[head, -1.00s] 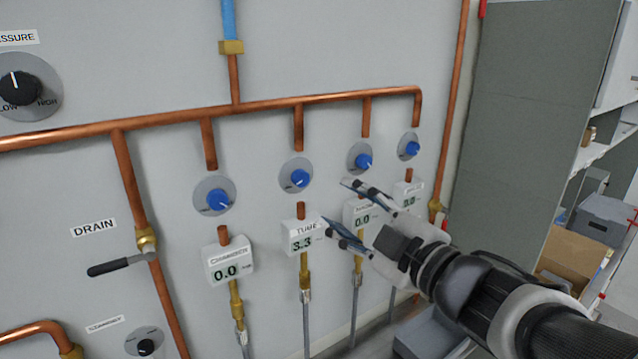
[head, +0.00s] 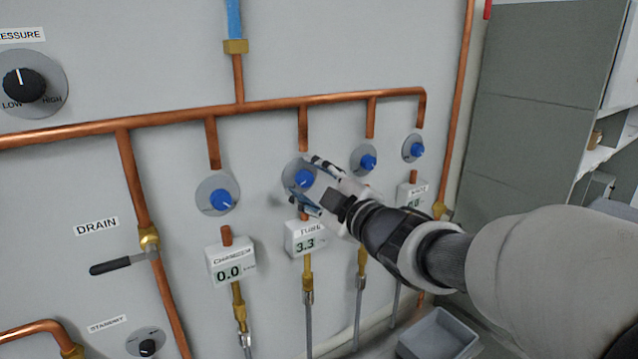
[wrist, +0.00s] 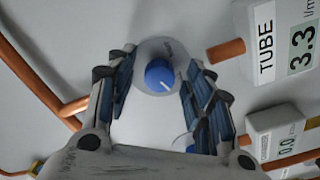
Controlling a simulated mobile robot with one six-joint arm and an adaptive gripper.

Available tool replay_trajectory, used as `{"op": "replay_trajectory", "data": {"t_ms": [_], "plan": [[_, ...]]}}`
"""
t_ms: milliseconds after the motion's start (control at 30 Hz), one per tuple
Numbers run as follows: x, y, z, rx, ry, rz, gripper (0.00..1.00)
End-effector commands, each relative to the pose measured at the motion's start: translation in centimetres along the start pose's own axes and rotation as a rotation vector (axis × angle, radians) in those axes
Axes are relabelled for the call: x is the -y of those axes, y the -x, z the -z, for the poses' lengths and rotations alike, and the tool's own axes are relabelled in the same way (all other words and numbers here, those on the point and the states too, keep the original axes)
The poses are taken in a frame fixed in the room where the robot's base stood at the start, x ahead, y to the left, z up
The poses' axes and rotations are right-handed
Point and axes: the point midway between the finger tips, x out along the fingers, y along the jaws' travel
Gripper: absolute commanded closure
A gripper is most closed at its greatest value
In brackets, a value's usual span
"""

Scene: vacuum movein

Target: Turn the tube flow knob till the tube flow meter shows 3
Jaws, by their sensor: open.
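The tube flow knob (head: 304,179) is a blue dial with a white mark, on a round grey plate on the panel. It also shows in the wrist view (wrist: 159,76), ahead of and between my open fingers. My gripper (head: 309,180) is open and close in front of the knob; I cannot tell whether a finger touches it. The tube flow meter (head: 305,240) sits below the knob and reads 3.3. It also shows in the wrist view (wrist: 288,45), turned sideways, with the same reading.
The chamber knob (head: 219,198) and its meter (head: 230,262), reading 0.0, are to the left. Two more blue knobs are to the right. A copper pipe (head: 262,106) runs above the knobs. A drain lever (head: 118,264) sticks out at left. A grey bin (head: 440,335) is below right.

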Motion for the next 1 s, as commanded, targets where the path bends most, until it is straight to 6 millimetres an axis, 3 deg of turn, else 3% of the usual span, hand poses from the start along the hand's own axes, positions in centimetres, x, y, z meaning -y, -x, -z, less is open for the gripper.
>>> {"op": "replay_trajectory", "data": {"t_ms": [700,867,1000], "plan": [[-0.01,0.04,0.00,0.000,0.000,0.000,0.96],[-0.07,0.04,0.06,0.000,-0.060,0.001,0.96],[-0.08,0.03,0.09,0.002,-0.226,0.002,0.96]]}}
